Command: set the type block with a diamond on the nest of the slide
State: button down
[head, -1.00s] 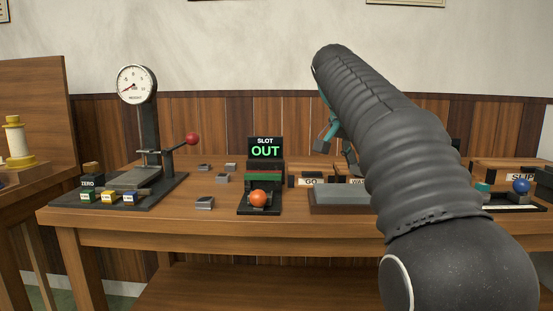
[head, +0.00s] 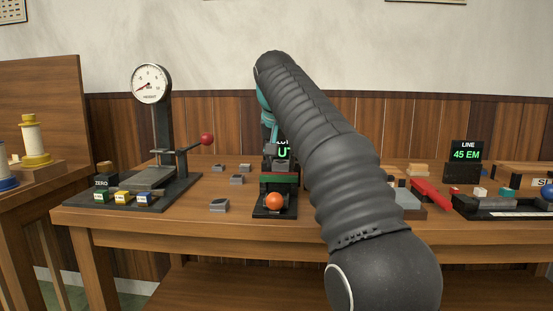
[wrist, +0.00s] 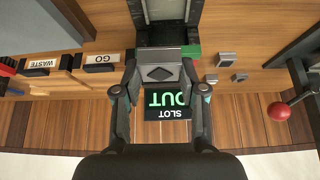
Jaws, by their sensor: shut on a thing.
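My gripper (wrist: 160,88) is shut on a grey type block (wrist: 160,73) whose top face bears a dark diamond. In the wrist view the block is between the fingertips, in front of the slot display and beside the slide (wrist: 168,34). In the head view the slide's orange knob (head: 274,201) and green strip (head: 279,179) show at the table's front. My gripper (head: 268,128) shows there only as teal parts above the slide, partly behind my arm. The held block's gap to the slide cannot be told, and the nest is not clearly visible.
Loose grey blocks (head: 219,205) lie left of the slide. The slot display (wrist: 168,104) reads OUT. A dial scale with a red-knobbed lever (head: 206,139) stands at left. GO (wrist: 102,59) and WASTE (wrist: 40,63) trays lie to the slide's other side.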

jog(key=shift+a+f, duration=0.1)
jog(key=shift+a, duration=0.45)
notch_tip(320, 180, down, 6)
jog(key=shift+d+r+b, duration=0.1)
jog(key=shift+r+b, duration=0.05)
jog(key=shift+b, duration=0.45)
jog(key=shift+f+b, duration=0.45)
jog(key=shift+s+f+b, duration=0.1)
jog(key=shift+f+b, duration=0.35)
jog(key=shift+f, duration=0.9)
jog(key=c, duration=0.6)
grip_release()
jog(key=shift+f, duration=0.1)
